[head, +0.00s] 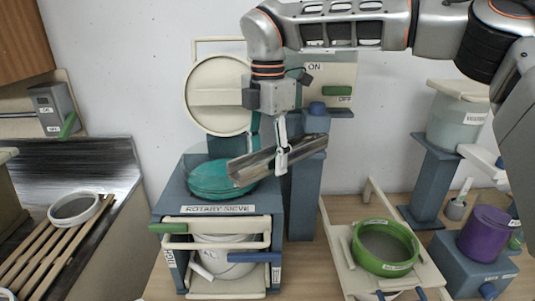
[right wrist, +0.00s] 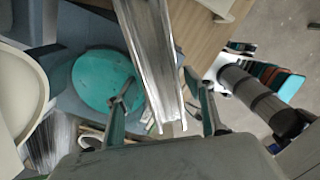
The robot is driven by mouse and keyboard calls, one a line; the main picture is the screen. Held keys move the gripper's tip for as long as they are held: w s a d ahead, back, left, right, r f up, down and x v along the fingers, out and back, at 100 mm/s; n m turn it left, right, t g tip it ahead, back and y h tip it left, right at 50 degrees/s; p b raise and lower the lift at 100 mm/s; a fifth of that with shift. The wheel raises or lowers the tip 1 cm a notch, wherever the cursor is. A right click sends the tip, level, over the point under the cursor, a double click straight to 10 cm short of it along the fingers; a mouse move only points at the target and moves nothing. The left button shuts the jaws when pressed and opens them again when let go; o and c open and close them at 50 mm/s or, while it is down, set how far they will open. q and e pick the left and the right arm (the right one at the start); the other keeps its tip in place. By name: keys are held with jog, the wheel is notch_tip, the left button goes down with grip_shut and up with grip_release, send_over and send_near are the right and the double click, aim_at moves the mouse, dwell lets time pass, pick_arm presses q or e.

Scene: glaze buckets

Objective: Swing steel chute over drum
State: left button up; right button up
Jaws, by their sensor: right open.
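The steel chute (head: 300,149) is a grey metal trough beside the blue post (head: 305,200), slanting down to the left. Its lower-left end overlaps the right part of the teal round drum (head: 212,182) on the rotary sieve in the head view. In the right wrist view the chute (right wrist: 150,55) runs between the two fingers, with the teal drum (right wrist: 103,80) to its left. My right gripper (head: 268,147) is open around the chute, with visible gaps in the wrist view. Where the chute joins the post is partly hidden. My left gripper is not in view.
A blue sieve frame (head: 163,205) holds a white bucket (head: 222,240) under the drum. A raised round cream lid (head: 215,95) stands behind. To the right are a green-rimmed sieve (head: 385,248) and a purple bucket (head: 485,235). A wooden rack (head: 45,250) lies left.

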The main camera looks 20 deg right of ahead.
grip_shut()
jog(key=shift+w, duration=0.15)
jog(key=shift+w+a+m, duration=0.3)
jog(key=shift+w+m, duration=0.5)
jog(key=shift+w, duration=0.1)
jog(key=shift+w+r+m+p, duration=0.1)
jog(key=shift+w+m+p, duration=0.25)
jog(key=shift+w+m, duration=2.2)
jog(key=shift+w+n, duration=0.35)
jog(key=shift+w, duration=0.05)
